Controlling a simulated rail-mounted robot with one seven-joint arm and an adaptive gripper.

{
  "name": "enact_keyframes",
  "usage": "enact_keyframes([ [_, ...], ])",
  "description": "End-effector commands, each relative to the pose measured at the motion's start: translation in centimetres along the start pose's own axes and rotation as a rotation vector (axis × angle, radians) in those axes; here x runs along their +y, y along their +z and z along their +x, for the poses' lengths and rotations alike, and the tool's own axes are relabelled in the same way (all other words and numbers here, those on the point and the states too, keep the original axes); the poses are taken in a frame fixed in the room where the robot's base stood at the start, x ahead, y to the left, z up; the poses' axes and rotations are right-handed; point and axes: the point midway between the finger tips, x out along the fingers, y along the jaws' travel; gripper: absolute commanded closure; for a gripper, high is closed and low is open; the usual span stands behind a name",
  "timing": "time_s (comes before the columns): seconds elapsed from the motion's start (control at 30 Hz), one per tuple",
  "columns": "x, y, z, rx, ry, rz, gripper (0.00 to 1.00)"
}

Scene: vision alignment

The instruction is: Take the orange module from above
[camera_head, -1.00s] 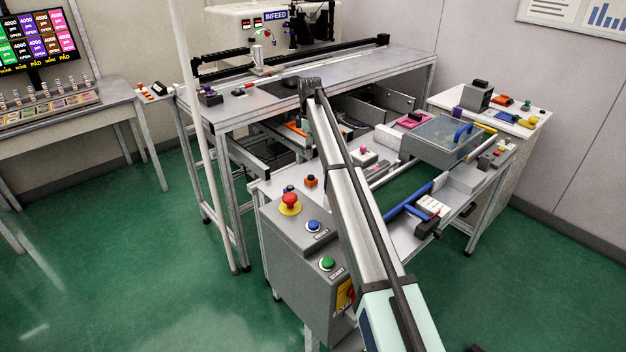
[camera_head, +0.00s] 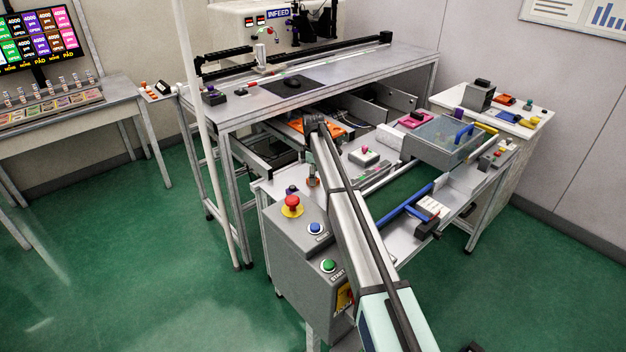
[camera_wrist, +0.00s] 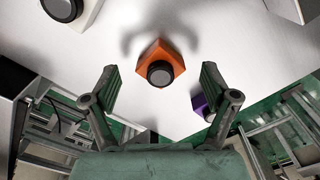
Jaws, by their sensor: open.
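The orange module (camera_wrist: 178,52), a small block with a dark round knob on top, sits on a pale surface in the wrist view. It lies ahead of my gripper (camera_wrist: 160,80), between the lines of its two spread fingers, and no finger touches it. In the head view my gripper (camera_head: 312,175) hangs low over the tabletop beside the grey control box and covers most or all of the orange module. A purple module (camera_wrist: 199,102) lies by the right finger in the wrist view; it also shows in the head view (camera_head: 291,190).
The control box (camera_head: 295,245) with red, blue and green buttons stands in front. A clear-lidded box (camera_head: 440,137) is farther right. The large table (camera_head: 350,68) stands behind, with open drawers beneath.

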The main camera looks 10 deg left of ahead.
Motion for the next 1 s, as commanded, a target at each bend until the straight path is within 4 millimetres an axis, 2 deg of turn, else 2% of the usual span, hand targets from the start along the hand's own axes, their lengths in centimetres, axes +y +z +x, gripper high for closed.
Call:
enact_keyframes([
  [0.13,-0.06,-0.01,1.25,0.000,0.000,0.000,0.15],
  [0.33,-0.05,-0.02,1.42,0.000,0.001,0.000,0.15],
  [0.37,-0.05,-0.02,1.42,0.000,0.001,0.000,0.18],
  [0.5,-0.06,-0.02,1.40,0.000,0.001,0.000,0.68],
  [0.53,-0.06,-0.01,1.41,0.000,0.000,0.000,0.77],
  [1.0,-0.05,-0.02,1.10,0.000,0.001,0.000,0.77],
])
